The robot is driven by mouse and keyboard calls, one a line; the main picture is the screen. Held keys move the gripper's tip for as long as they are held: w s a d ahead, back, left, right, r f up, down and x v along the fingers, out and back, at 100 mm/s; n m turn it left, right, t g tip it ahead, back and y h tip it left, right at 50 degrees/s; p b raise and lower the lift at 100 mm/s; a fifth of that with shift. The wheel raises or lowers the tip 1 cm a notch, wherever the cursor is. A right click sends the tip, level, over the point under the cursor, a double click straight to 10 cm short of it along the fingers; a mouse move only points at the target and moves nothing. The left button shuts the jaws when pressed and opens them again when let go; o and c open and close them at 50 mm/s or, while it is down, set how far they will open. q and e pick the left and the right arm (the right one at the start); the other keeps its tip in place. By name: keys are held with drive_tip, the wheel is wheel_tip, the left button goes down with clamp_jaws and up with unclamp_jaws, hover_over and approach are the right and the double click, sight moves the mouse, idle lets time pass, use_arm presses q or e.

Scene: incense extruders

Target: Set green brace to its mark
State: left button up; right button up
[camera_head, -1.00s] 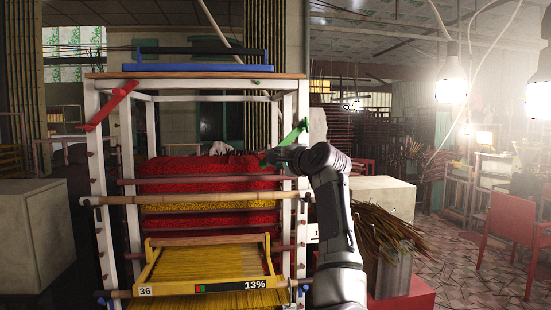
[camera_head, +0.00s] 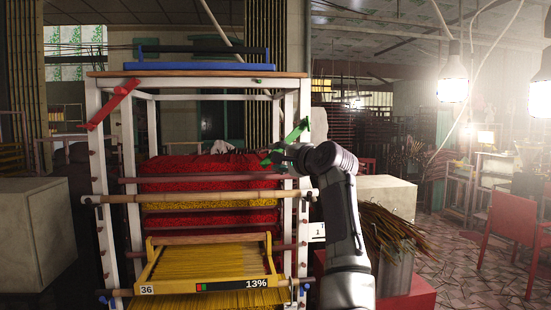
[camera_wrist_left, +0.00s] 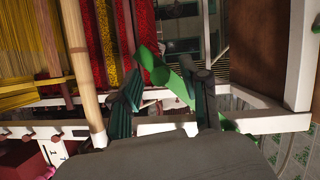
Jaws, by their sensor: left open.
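The green brace (camera_head: 297,132) is a slanted bar at the upper part of the rack's right front post (camera_head: 303,108) in the head view. Its upper end points right. My left gripper (camera_head: 273,157) is at its lower end; the arm comes up from the lower right. In the left wrist view the open fingers (camera_wrist_left: 167,92) stand on either side of the green brace (camera_wrist_left: 174,82), apart from each other. Whether a finger touches it I cannot tell. I make out no mark for the brace. My right gripper is not in view.
A red brace (camera_head: 110,105) slants across the left front post. A bamboo pole (camera_head: 190,199) crosses the rack front above a yellow tray (camera_head: 165,265) reading 13%. A blue-based piece (camera_head: 200,67) lies on top. Incense bundles (camera_head: 395,232) stand at the right, near a pale block (camera_head: 390,192).

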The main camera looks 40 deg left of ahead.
use_arm(q)
drive_tip(key=v, duration=1)
drive_tip(key=shift+d, duration=0.35)
drive_tip(key=shift+s, duration=0.1)
